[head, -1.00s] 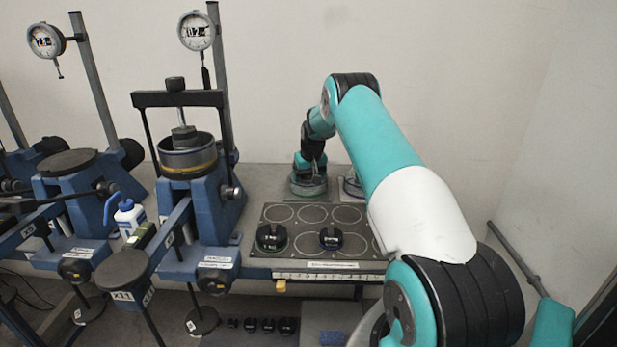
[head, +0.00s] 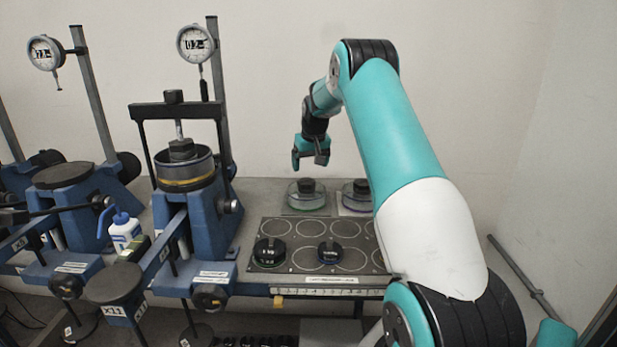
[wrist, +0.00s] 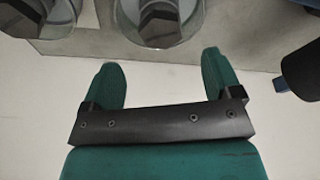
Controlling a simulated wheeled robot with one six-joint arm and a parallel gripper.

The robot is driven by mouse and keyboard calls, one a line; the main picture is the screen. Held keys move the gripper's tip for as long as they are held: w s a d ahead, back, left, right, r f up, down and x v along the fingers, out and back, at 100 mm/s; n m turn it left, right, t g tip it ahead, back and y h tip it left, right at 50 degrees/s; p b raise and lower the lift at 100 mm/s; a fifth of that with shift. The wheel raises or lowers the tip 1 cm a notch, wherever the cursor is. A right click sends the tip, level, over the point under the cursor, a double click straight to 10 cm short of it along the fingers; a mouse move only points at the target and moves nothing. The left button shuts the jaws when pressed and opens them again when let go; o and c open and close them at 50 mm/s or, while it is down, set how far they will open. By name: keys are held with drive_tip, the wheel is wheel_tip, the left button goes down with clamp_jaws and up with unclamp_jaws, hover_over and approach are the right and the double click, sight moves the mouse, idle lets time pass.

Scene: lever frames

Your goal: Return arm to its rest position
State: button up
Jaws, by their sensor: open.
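My gripper (head: 311,162) hangs in the air at the back of the bench, in the head view. It is above the glass dish with a black knob (head: 307,194) and does not touch it. In the wrist view my gripper's two green fingers (wrist: 162,85) are apart with nothing between them. My teal and white arm arches up from the lower right of the head view. The wrist view also shows the dish with the black knob (wrist: 158,28) beyond the fingertips.
A second glass dish (head: 356,195) stands to the right. A grey plate with ring marks (head: 341,225) carries two black weights (head: 270,251) (head: 330,252). Blue lever frames (head: 205,210) with dial gauges (head: 195,43) fill the left.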

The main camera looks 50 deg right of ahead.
drive_tip(key=shift+s+r, duration=0.1)
drive_tip(key=shift+r, duration=0.25)
idle(0.3)
drive_tip(key=s+a+r+n, duration=0.1)
drive_tip(key=s+a, duration=0.1)
drive_tip(key=a, duration=0.8)
drive_tip(key=s+a+r+n, duration=0.1)
drive_tip(key=s+a+r, duration=0.1)
drive_tip(key=a, duration=0.8)
drive_tip(key=s+a+f+n+y, duration=0.1)
drive_tip(key=s+a+f+n, duration=0.15)
drive_tip(key=s+a, duration=1.5)
drive_tip(key=s+a+r+n+g+y, duration=0.2)
drive_tip(key=s+a+r+n+y, duration=0.2)
drive_tip(key=s+a+r+n, duration=0.3)
drive_tip(key=s+a+r, duration=0.1)
drive_tip(key=s+a, duration=0.2)
drive_tip(key=a, duration=0.1)
drive_tip(key=shift+s+a, duration=0.25)
drive_tip(key=shift+a, duration=0.1)
